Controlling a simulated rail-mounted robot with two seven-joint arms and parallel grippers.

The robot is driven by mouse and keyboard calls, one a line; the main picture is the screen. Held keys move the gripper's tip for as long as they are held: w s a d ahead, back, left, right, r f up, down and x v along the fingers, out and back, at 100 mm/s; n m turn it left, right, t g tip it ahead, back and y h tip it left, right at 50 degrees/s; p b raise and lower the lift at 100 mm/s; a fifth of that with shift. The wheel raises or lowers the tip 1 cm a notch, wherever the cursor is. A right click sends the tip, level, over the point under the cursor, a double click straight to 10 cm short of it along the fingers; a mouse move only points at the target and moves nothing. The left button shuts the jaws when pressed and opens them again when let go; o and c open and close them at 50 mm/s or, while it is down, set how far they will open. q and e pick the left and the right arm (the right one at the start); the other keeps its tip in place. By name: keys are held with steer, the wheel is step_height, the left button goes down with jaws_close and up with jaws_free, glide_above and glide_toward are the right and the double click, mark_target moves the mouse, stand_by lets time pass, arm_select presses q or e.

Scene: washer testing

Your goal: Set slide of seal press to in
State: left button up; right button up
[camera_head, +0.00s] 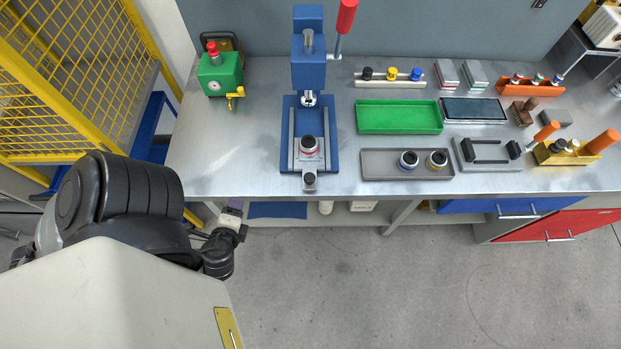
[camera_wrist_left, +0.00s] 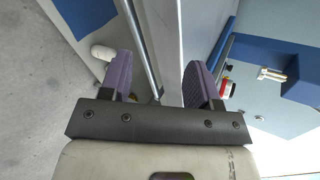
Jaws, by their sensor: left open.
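The blue seal press (camera_head: 307,68) stands on the bench, with its red lever (camera_head: 346,16) raised. Its slide (camera_head: 296,160) lies on the blue base, toward the front. A dark cup with a red band (camera_head: 309,146) sits on the slide, in front of the ram (camera_head: 309,98) and not under it. A grey knob (camera_head: 309,181) is at the slide's front end, near the bench edge. My left gripper (camera_head: 236,207) is open at the bench's front edge, left of the knob. Its purple fingers (camera_wrist_left: 160,80) show in the left wrist view, apart from the knob. My right gripper is out of view.
A green pump-like unit (camera_head: 220,74) stands left of the press. A green tray (camera_head: 398,131) and a grey tray (camera_head: 375,178) with two cups lie to its right. A yellow fence (camera_head: 80,60) is at the left. The bench between the green unit and the press is clear.

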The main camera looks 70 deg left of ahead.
arm_select(q)
steer(key=w+r+m+t+y, duration=0.1)
steer(key=w+r+m+t, duration=0.4)
steer(key=m, duration=0.3)
steer(key=m+t+h, duration=0.5)
steer(key=m+t, duration=0.2)
steer(key=m, duration=0.8)
glide_toward(309, 177)
steer(key=p+x, duration=0.2)
steer(key=x, duration=0.6)
steer(key=shift+w+f+p, duration=0.1)
steer(key=shift+f+p, duration=0.05)
steer(key=shift+p, duration=0.2)
steer(key=shift+x, duration=0.95)
steer(key=shift+f, duration=0.1)
steer(key=shift+c, duration=0.4)
jaws_close()
